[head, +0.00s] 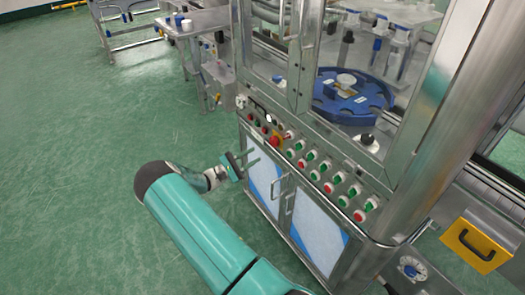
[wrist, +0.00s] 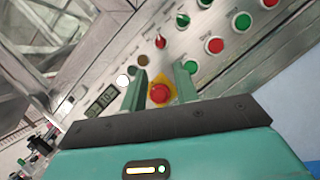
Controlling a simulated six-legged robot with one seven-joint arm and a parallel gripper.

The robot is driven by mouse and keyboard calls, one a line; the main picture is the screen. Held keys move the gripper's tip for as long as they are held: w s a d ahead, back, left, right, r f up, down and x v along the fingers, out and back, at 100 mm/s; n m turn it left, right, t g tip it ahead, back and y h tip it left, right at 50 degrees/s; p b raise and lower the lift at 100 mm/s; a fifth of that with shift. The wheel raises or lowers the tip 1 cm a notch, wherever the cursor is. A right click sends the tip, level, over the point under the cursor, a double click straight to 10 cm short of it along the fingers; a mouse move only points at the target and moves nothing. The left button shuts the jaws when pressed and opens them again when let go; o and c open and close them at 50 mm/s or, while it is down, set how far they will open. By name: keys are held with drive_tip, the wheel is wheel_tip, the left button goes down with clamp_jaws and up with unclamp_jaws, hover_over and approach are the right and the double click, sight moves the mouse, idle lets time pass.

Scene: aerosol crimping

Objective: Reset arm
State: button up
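My gripper (head: 241,163) is in front of the crimping machine's control panel (head: 318,172), at the end of my teal arm. In the wrist view my gripper (wrist: 160,88) shows two green fingers held apart, with nothing between them that I can see held. A red emergency stop button (wrist: 160,93) on a yellow plate appears between the fingers, beyond them on the panel. It also shows in the head view (head: 275,141), a little above and right of my gripper. The gap between fingertips and panel is hard to judge.
Red and green buttons (head: 328,187) line the sloped panel. Cabinet doors with handles (head: 283,188) are below it. A blue round turntable (head: 350,98) sits behind the glass frame. A yellow box (head: 476,245) is at the right. Green floor (head: 90,110) is open at left.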

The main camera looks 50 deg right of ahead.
drive_tip(key=shift+w+a+f, duration=0.15)
drive_tip(key=shift+a, duration=0.3)
idle(0.3)
drive_tip(key=s+a+r+m+t+y, duration=0.2)
drive_tip(key=s+a+r+m+y, duration=0.1)
drive_tip(key=a+r+y, duration=0.4)
drive_tip(key=s+a+r+m+t+y, duration=0.2)
drive_tip(key=s+a+r+m+y, duration=0.15)
drive_tip(key=a+r+y, duration=0.45)
drive_tip(key=s+a+r+t+y, duration=0.2)
drive_tip(key=s+a+r+t, duration=0.3)
drive_tip(key=a, duration=0.5)
drive_tip(key=s+a+r+t+y, duration=0.2)
drive_tip(key=s+a+r+t, duration=0.3)
drive_tip(key=s+a+r, duration=0.3)
drive_tip(key=a+r, duration=0.1)
drive_tip(key=a, duration=0.2)
drive_tip(key=shift+s+a+t+y, duration=0.25)
drive_tip(key=shift+t+y, duration=0.15)
drive_tip(key=shift+d, duration=0.25)
